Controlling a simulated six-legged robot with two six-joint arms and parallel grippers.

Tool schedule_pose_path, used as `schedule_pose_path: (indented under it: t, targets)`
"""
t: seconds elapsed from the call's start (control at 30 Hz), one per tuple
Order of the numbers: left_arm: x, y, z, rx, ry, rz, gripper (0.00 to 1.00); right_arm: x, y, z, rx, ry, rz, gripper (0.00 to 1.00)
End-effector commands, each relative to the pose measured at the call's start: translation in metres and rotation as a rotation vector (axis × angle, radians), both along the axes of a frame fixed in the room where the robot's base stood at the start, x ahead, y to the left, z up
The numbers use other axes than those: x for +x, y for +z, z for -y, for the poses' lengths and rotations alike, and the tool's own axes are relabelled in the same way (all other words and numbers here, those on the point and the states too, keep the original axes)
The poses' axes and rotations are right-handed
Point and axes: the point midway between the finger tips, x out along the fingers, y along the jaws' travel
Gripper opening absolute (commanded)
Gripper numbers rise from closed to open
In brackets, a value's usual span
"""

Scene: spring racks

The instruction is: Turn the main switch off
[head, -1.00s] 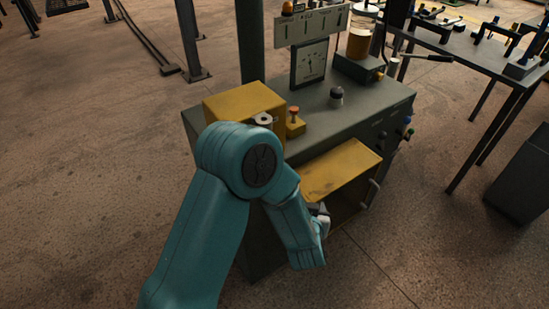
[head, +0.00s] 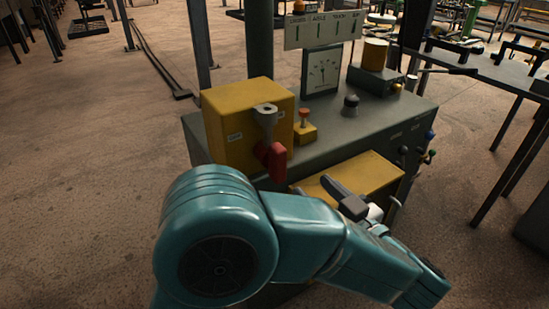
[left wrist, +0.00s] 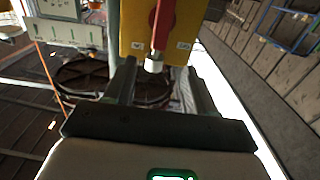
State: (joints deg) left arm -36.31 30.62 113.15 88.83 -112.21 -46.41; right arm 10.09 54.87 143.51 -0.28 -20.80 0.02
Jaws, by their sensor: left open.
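The main switch is a yellow box (head: 222,128) on the left end of the grey bench. A grey knob-like part (head: 265,115) and a red handle (head: 270,160) stand out from its front, the handle hanging down. Small pale labels on the box are too small to read surely. In the left wrist view the yellow box (left wrist: 130,25) and red handle (left wrist: 162,25) lie at the top, ahead of the fingers. My left gripper (head: 328,188) is open and empty, to the right of and slightly below the handle, apart from it. My right gripper is not in view.
The grey bench (head: 375,125) holds an orange-red button on a yellow base (head: 304,125), a dark knob (head: 351,105), a dial gauge (head: 321,72) and a label board. A yellow-topped compartment (head: 372,175) juts from its front, close to my gripper.

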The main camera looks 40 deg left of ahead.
Motion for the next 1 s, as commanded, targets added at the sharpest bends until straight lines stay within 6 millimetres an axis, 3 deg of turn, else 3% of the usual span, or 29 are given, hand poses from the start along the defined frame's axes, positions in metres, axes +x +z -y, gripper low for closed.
schedule_pose_path:
  t: [0.4, 0.6, 0.8, 1.0]
  targets:
    - [0.035, -0.001, -0.09, -0.001, 0.003, 0.002, 0.55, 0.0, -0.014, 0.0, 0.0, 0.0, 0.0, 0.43]
    - [0.05, -0.001, -0.124, 0.0, 0.002, 0.001, 0.55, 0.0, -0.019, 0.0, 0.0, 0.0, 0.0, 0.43]
    - [0.058, 0.0, -0.139, 0.001, 0.0, 0.001, 0.55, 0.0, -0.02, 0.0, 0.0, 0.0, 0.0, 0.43]
    - [0.059, 0.001, -0.141, 0.001, -0.003, 0.0, 0.55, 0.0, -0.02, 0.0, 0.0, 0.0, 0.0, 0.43]
